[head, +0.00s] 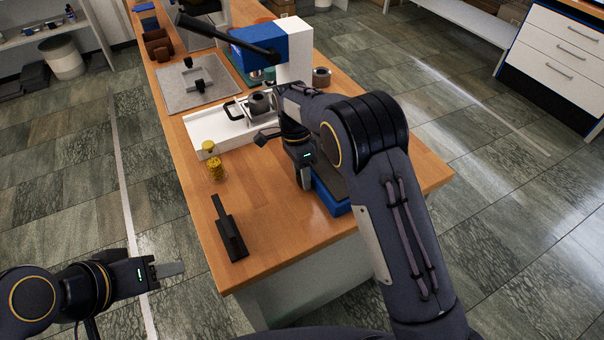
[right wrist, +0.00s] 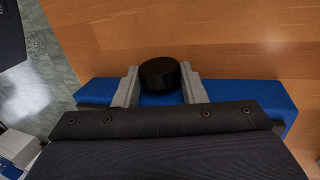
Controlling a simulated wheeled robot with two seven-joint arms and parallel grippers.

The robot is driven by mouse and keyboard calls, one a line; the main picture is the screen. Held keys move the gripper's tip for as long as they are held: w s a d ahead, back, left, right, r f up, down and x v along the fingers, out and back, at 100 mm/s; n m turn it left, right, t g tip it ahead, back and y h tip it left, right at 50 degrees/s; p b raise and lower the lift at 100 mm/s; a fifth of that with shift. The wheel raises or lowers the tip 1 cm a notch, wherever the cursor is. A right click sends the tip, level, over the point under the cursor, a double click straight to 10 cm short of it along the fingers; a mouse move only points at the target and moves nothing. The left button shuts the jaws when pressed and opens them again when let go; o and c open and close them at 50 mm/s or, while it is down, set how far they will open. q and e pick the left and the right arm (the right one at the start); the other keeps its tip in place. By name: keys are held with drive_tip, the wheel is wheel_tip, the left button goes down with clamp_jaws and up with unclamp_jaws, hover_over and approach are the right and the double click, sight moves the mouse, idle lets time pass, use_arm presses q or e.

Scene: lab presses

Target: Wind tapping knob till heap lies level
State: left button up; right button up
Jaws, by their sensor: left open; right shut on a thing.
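A black round knob (right wrist: 160,75) stands between the two grey fingers of my right gripper (right wrist: 158,88) in the right wrist view; the fingers are closed on its sides. It belongs to, or sits against, a blue-bodied device (right wrist: 240,93) with a dark part in front. In the head view this blue device (head: 331,201) is at the table's near right, largely covered by my right arm, and the knob is hidden. My right gripper (head: 306,180) points down there. My left gripper (head: 172,269) is open and empty, off the table's left side. No heap can be made out.
On the wooden table (head: 278,241) lie a black flat tool (head: 230,230), a yellow-filled jar (head: 215,170) and a white tray (head: 205,131) with a dark cup (head: 260,102). A blue-and-white press (head: 293,50) stands behind. A grey mat (head: 183,90) is farther left.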

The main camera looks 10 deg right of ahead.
drive_tip(key=shift+s+d+f+t+y+b, duration=0.15)
drive_tip(key=shift+t+y+b, duration=0.2)
drive_tip(key=shift+t+b, duration=0.75)
drive_tip(key=shift+s+a+t+y+b, duration=0.15)
drive_tip(key=shift+t+y+b, duration=0.25)
drive_tip(key=shift+b, duration=1.15)
drive_tip(key=shift+s+d+f+t+y+b, duration=0.15)
drive_tip(key=shift+t+y+b, duration=0.1)
drive_tip(key=shift+t+b, duration=0.9)
drive_tip(key=shift+s+r+t+y+b, duration=0.1)
drive_tip(key=shift+r+t+y+b, duration=0.35)
drive_tip(key=shift+b, duration=0.9)
drive_tip(key=shift+f, duration=0.15)
drive_tip(key=o, duration=1)
drive_tip(key=v, duration=0.7)
drive_tip(key=shift+s+r+p, duration=0.2)
drive_tip(key=shift+r+p, duration=0.15)
